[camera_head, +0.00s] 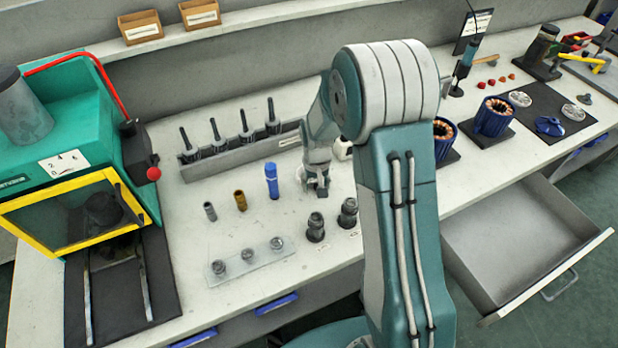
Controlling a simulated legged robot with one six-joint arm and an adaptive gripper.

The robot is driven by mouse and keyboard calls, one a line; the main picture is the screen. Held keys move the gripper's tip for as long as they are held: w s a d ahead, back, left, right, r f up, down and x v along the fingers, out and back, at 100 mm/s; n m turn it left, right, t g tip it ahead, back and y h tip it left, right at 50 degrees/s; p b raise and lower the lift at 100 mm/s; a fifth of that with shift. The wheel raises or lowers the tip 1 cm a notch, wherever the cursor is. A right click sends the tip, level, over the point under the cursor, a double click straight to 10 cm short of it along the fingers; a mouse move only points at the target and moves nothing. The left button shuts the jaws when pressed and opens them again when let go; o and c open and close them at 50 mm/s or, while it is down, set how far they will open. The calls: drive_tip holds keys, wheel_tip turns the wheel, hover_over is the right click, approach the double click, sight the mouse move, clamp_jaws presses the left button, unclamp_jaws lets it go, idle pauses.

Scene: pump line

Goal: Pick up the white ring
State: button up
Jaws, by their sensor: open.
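My gripper (320,190) points down over the bench, just right of a blue cylinder (272,181). It is open, and its fingers are small in this view. I cannot make out a white ring with certainty. A small whitish piece (343,150) shows just behind and right of my gripper, partly hidden by my arm, and its shape is unclear. My gripper and forearm hide the bench surface right behind them.
A brass cylinder (240,200) and a grey one (210,211) stand left. Two dark fittings (315,227) (348,213) stand in front. A clear plate (252,262) holds grey parts. A rack (240,152) of black tools stands behind. A drawer (520,240) is open at right.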

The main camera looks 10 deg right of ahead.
drive_tip(key=shift+d+f, duration=0.15)
drive_tip(key=shift+d, duration=0.05)
drive_tip(key=shift+c, duration=0.7)
drive_tip(key=shift+a, duration=0.15)
clamp_jaws()
drive_tip(key=shift+r, duration=0.35)
wheel_tip(320, 180, up, 2)
drive_tip(key=shift+r, duration=0.15)
drive_tip(key=s+d+r, duration=0.2)
drive_tip(key=s+r, duration=0.8)
drive_tip(key=s, duration=0.4)
drive_tip(key=shift+d, duration=0.15)
